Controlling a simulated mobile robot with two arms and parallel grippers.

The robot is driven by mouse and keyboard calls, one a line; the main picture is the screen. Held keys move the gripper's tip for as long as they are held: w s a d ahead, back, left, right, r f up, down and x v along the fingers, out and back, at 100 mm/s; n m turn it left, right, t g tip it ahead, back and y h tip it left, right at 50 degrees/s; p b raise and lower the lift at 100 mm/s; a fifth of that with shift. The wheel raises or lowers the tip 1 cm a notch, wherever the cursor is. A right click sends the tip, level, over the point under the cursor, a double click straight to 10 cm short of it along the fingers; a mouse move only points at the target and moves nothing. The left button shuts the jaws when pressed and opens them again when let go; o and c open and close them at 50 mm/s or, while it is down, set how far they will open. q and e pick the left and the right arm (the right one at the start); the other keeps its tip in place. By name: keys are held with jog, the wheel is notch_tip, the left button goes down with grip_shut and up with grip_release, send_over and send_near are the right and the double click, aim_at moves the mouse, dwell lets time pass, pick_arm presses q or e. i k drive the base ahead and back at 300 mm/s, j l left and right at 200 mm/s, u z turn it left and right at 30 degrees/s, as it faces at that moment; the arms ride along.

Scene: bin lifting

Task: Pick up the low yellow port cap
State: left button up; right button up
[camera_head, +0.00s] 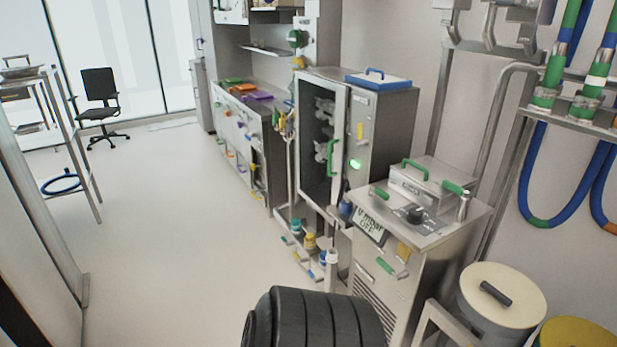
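A small yellow cap (309,240) shows low down, among short upright pipe ends in front of the steel cabinets. A blue cap (324,257) is beside it, a little nearer and to the right. The yellow cap is small in the picture, and I cannot tell how it is fixed. Neither of my grippers is in view. A black ribbed shape at the bottom middle covers what lies behind it; I cannot tell whether it is part of me.
A steel unit (385,285) with a control top stands right of the caps. A glass-door cabinet (322,140) is behind them. A cream-lidded bin (500,295) is at lower right. The pale floor (170,240) at left is open. A rack (75,150) and chair (99,90) stand farther back.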

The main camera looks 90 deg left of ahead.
aim_at(310, 238)
jog(key=u, duration=2.8)
jog(key=z, duration=0.65)
jog(key=i+j+z, duration=0.2)
jog(key=z, duration=0.15)
jog(key=i+j+z, duration=0.15)
jog(key=j+z, duration=0.25)
jog(key=i+j+z, duration=0.1)
jog(key=j+z, duration=0.25)
